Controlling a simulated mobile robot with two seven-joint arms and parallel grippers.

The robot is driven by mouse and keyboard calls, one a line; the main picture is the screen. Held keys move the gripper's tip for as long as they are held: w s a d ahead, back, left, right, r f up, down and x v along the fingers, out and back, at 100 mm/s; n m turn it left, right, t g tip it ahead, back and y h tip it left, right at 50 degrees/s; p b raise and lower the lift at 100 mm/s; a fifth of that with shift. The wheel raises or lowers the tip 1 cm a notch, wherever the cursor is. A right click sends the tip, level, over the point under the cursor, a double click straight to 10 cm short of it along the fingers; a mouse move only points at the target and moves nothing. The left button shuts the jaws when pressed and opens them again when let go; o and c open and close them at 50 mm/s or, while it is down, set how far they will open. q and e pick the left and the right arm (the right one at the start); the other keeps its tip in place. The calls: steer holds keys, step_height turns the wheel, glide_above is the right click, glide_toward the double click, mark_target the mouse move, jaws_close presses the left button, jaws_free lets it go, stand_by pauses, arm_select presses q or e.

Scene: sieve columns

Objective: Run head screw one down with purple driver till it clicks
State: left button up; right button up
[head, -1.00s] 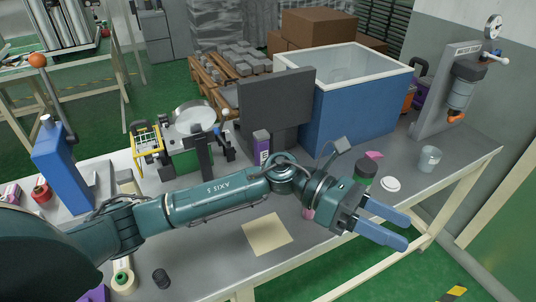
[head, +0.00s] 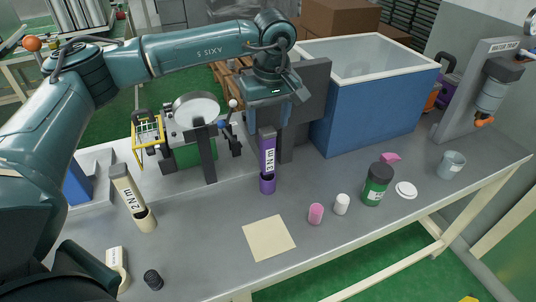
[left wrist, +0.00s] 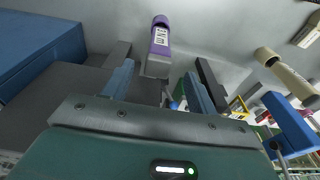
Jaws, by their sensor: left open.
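The purple driver (head: 267,160), with a white label whose end reads "Nm", stands upright on the bench. In the left wrist view the purple driver (left wrist: 160,40) shows with its grey end toward me, in line with the gap between my fingers. My left gripper (head: 268,122) is open and points down at the driver's top. Head screw one cannot be made out. My right gripper is not in view.
A beige 2 Nm driver (head: 133,200) stands to the left. A device with a round pale dish (head: 195,108) and dark posts is behind. A blue bin (head: 375,110) stands behind right. A beige sheet (head: 269,238) lies in front.

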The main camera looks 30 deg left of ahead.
mark_target(267, 143)
arm_select(q)
steer(key=f, duration=0.2)
steer(key=f+p, duration=0.1)
steer(key=f, duration=0.2)
steer(key=w+f, duration=0.1)
steer(key=f, duration=0.2)
steer(key=shift+a, duration=0.4)
jaws_close()
